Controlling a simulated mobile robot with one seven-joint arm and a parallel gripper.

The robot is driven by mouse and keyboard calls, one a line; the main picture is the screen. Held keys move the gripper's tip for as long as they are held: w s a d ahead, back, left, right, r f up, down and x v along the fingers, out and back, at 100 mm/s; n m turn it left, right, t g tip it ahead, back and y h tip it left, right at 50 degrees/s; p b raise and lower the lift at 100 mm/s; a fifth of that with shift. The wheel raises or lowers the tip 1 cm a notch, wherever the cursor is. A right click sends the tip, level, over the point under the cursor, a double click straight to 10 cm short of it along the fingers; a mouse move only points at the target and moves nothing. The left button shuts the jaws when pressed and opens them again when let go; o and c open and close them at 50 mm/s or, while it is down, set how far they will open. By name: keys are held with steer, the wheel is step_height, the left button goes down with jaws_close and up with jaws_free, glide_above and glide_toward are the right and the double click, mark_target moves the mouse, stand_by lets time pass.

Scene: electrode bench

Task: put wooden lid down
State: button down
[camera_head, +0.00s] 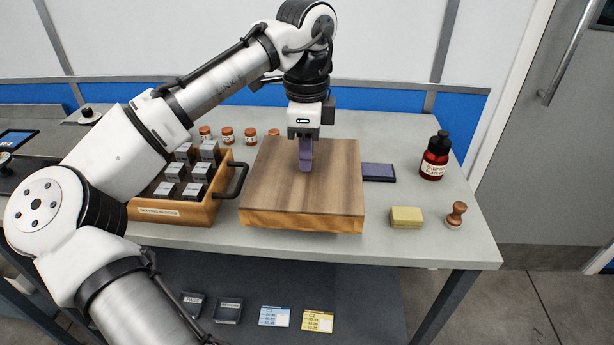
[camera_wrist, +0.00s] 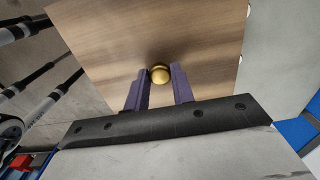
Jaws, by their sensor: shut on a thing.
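The wooden lid (camera_head: 330,185) is a flat square brown board at the middle of the bench in the head view. It lies roughly level on or just above a lighter wooden box (camera_head: 300,220); I cannot tell whether the two touch all round. The lid fills much of the wrist view (camera_wrist: 110,40), with a round brass knob (camera_wrist: 160,74) on it. My gripper (camera_head: 305,165) points down over the middle of the lid, its purple fingers shut on the knob. In the wrist view my gripper (camera_wrist: 161,85) has a finger on each side of the knob. The box's inside is hidden.
A wooden tray (camera_head: 175,212) with grey blocks and a dark handle stands left of the lid. Small orange-brown jars (camera_head: 228,135) stand behind.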

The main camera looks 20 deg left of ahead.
mark_target(307, 176)
steer(key=shift+f, duration=2.75)
steer(key=shift+f, duration=0.1)
steer(key=c, duration=1.2)
jaws_free()
step_height(307, 176, up, 12)
steer(key=shift+r, duration=0.15)
steer(key=shift+s, duration=0.1)
